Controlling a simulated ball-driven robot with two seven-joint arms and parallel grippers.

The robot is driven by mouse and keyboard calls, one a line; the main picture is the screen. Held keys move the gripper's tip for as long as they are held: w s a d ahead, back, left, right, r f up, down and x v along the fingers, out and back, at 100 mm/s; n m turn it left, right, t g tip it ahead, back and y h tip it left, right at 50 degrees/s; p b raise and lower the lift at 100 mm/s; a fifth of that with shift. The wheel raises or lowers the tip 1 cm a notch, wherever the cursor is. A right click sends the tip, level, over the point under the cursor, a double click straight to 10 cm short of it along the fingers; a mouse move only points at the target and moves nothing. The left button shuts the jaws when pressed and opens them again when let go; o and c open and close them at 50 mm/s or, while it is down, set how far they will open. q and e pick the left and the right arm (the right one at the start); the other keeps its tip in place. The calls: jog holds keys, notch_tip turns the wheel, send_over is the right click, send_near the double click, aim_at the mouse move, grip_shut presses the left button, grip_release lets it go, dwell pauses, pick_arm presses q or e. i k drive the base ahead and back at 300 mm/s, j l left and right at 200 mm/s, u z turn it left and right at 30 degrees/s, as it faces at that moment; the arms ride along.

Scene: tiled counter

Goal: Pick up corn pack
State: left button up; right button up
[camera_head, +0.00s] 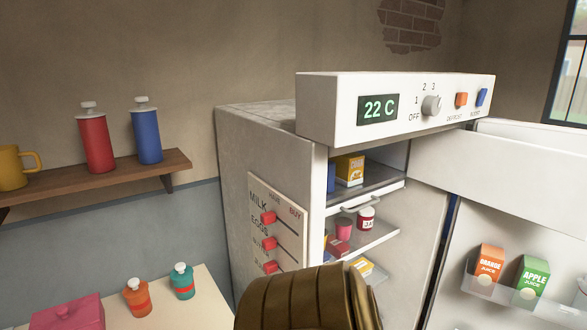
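A yellow-orange box with a white lower part, which looks like the corn pack (350,170), stands upright on the top shelf of the open fridge (375,125). Its printed word is too small to read for certain. A blue item (331,176) is just left of it, partly hidden by the fridge's edge. A bronze, ribbed part of my own arm rises at the bottom centre, in front of the fridge's lower shelves. No fingertips of either gripper show.
The fridge door (500,185) is open to the right, with orange juice (489,264) and apple juice (532,278) cartons in its rack. A jam jar (366,218) stands on the middle shelf (372,239). A wooden wall shelf (95,184) holds bottles and a mug.

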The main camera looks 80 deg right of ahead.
aim_at(350, 167)
jog(key=z, duration=0.45)
jog(key=j+z, duration=0.1)
jog(key=z, duration=1.3)
jog(key=j+z, duration=0.1)
jog(key=z, duration=0.85)
jog(key=k+j+z, duration=0.2)
jog(key=k+z, duration=0.2)
jog(key=i, duration=0.5)
